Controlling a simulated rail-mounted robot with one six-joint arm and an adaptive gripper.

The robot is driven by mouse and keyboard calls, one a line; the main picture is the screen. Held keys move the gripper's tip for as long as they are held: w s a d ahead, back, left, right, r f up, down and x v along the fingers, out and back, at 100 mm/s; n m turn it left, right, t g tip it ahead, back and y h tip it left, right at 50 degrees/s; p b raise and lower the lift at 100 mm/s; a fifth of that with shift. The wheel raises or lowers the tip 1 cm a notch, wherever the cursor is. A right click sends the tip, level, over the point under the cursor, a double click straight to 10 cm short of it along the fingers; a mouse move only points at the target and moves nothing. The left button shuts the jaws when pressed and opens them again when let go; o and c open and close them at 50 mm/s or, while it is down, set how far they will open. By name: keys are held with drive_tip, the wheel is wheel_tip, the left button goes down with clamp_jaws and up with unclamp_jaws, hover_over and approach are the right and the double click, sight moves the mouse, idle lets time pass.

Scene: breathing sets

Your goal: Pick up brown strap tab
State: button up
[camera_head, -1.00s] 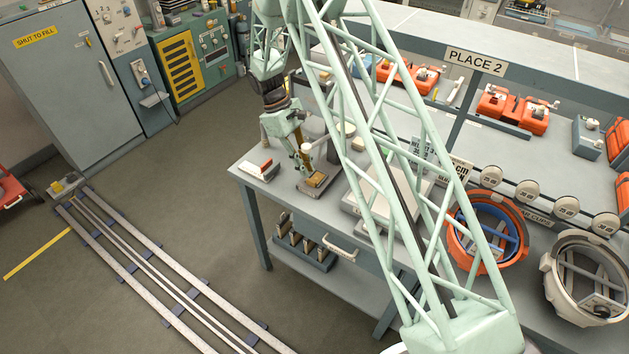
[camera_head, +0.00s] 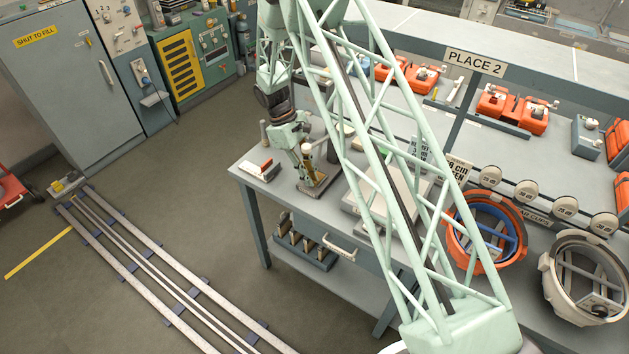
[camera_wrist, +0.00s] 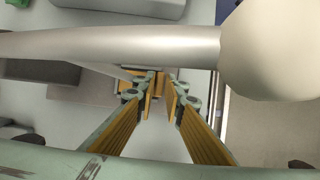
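The brown strap tab (camera_wrist: 159,82) shows as a small brown piece just beyond and between my fingertips in the wrist view. In the head view it is at a small stand on the near left part of the bench, largely hidden by my gripper (camera_head: 314,181). In the wrist view my gripper (camera_wrist: 160,88) has its two orange-padded fingers apart, with a narrow gap between the tips. I cannot tell whether the fingers touch the tab.
A pale rod with a round knob (camera_wrist: 270,45) crosses close above my fingers in the wrist view. A red and white block (camera_head: 260,170) lies left of the stand. Orange (camera_head: 463,250) and white (camera_head: 549,270) ring collars stand at the bench's right.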

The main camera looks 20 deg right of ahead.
drive_tip(key=shift+c, duration=0.4)
clamp_jaws()
drive_tip(key=shift+r, duration=0.1)
